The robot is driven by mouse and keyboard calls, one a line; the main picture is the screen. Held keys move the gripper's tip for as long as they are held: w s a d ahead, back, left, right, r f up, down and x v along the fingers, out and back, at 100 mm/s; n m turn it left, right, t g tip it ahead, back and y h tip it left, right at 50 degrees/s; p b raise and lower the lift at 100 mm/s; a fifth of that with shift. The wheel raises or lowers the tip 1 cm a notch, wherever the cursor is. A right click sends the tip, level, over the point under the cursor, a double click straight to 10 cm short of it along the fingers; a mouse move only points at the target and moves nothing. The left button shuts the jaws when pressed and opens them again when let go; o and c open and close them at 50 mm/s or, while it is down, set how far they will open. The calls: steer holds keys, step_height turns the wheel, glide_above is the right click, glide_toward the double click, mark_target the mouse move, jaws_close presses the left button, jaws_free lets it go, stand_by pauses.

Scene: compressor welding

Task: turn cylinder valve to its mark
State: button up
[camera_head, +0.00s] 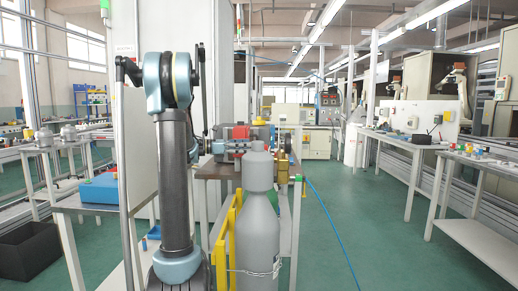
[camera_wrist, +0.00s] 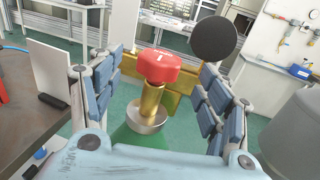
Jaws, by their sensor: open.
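In the wrist view a red valve knob (camera_wrist: 158,66) with a small light mark on its top sits on a brass stem (camera_wrist: 151,100). A silver collar (camera_wrist: 146,122) and a green cylinder top (camera_wrist: 138,137) are below it. My gripper (camera_wrist: 160,74) is open, with blue-padded fingers to the left and right of the knob. Gaps show between the pads and the knob, so it is not gripped. In the head view, brass fittings (camera_head: 283,164) show behind the grey cylinder; most of the green cylinder is hidden there.
A large grey cylinder (camera_head: 258,228) stands in front by a yellow rail (camera_head: 228,238); its shoulder (camera_wrist: 297,128) is close at right in the wrist view. A brown worktable (camera_wrist: 28,108) is at left. A dark round disc (camera_wrist: 213,39) rises behind the right finger. The right aisle floor (camera_head: 375,235) is clear except for a blue hose.

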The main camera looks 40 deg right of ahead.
steer(key=x, duration=0.7)
